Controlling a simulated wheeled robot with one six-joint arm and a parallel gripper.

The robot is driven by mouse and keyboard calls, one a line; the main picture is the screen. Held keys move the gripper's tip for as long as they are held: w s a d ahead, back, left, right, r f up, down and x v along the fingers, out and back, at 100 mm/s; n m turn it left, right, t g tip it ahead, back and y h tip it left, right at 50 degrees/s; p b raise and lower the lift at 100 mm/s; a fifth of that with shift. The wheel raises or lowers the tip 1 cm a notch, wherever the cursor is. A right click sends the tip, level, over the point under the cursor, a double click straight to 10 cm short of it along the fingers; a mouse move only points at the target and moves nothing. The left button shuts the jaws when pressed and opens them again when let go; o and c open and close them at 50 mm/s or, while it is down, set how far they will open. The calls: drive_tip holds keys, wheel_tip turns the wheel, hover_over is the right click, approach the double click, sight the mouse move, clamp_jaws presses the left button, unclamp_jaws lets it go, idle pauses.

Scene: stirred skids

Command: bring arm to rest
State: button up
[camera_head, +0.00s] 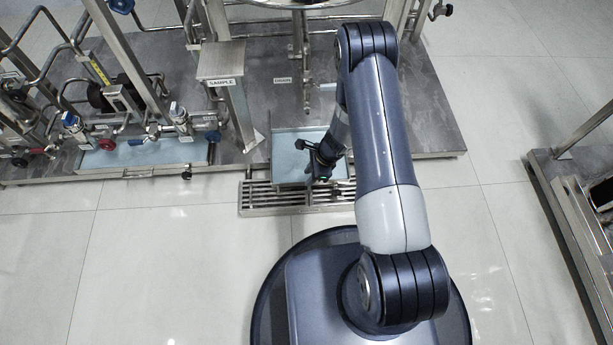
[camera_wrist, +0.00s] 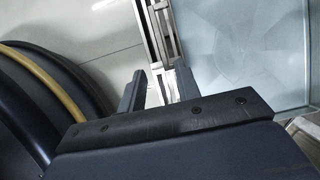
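My arm reaches forward from my round base and bends down at its far end, in the head view. My gripper (camera_head: 312,162) hangs over the blue-grey tray (camera_head: 286,167) and near the metal grating (camera_head: 262,198) at the skid's front edge. In the wrist view, my gripper (camera_wrist: 159,87) has its two dark fingers apart, with nothing between them. The tray (camera_wrist: 245,50) fills the upper right of that view, with a strip of grating beside it. I cannot tell the exact height of the fingers above the tray.
A skid plate (camera_head: 420,125) carries pipes, a SAMPLE-labelled stand (camera_head: 221,62) and a DRAIN label (camera_head: 282,80). Valves and pipes crowd the left, with a red handwheel (camera_head: 51,151). Another metal frame (camera_head: 560,190) stands at right. Tiled floor is clear at left and right of my base.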

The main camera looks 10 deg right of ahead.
sight(296, 192)
idle(0.3)
drive_tip(key=b+x, duration=0.4)
drive_tip(key=x, duration=0.7)
drive_tip(key=shift+d+b, duration=0.1)
drive_tip(key=shift+b, duration=0.2)
drive_tip(key=shift+w, duration=0.15)
drive_tip(key=shift+r, duration=0.1)
